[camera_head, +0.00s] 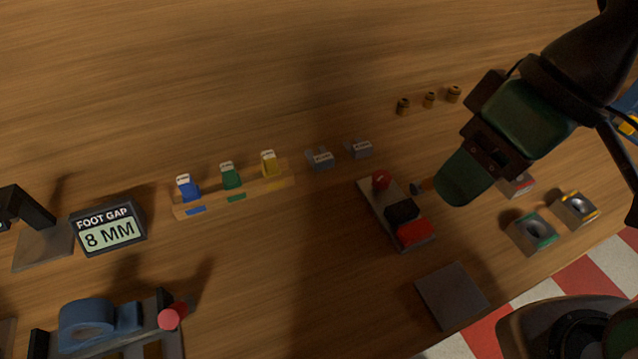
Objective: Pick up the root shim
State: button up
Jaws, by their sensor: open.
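No piece can be surely identified as the root shim, as the small labels are too blurred to read. Candidates are two small grey labelled blocks, the left one (320,161) and the right one (360,150), on the table in the middle. My gripper (465,178) hangs right of all of these, above the table. It is open, and nothing shows held in it. Its far finger is hidden.
A tray (373,208) with red and black pieces lies below the grey blocks. Several brown cylinders (429,99) stand behind. A sign (107,228) reads "FOOT GAP 8 MM". A blue part on a fixture (88,325) sits front left. A dark plate (452,295) lies front right.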

aim_at(326, 160)
jog(key=k, duration=0.6)
jog(key=z, duration=0.4)
jog(key=i, duration=0.95)
jog(key=u, duration=2.15)
